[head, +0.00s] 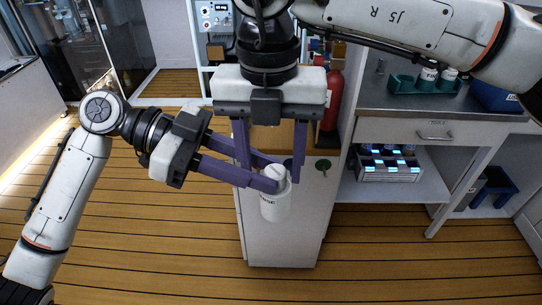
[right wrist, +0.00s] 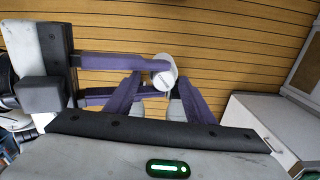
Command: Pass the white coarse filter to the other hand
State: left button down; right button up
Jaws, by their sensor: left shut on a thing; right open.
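The white coarse filter (head: 275,202) is a white cylinder with dark lettering and a rounded top. It hangs upright in the air in front of a white cabinet. My left gripper (head: 272,176) comes in from the left and is shut on the filter's upper part. My right gripper (head: 271,173) points down from above, open, with its fingers spread around the left fingertips and the filter's top. In the right wrist view the filter (right wrist: 165,72) shows beyond and between the right fingers (right wrist: 165,85), with the left fingers reaching it from the left. Whether the right fingers touch it is unclear.
The white cabinet (head: 280,240) stands behind the filter. A red fire extinguisher (head: 331,100) is beside it. A grey bench (head: 440,100) with a green rack (head: 425,84) is on the right. The wooden floor at the left is clear.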

jog(key=c, duration=1.1)
pick_arm(q)
jog(key=c, duration=1.3)
grip_release()
jog(key=shift+c, duration=0.2)
pick_arm(e)
jog(key=shift+a, duration=0.1)
jog(key=shift+c, duration=0.4)
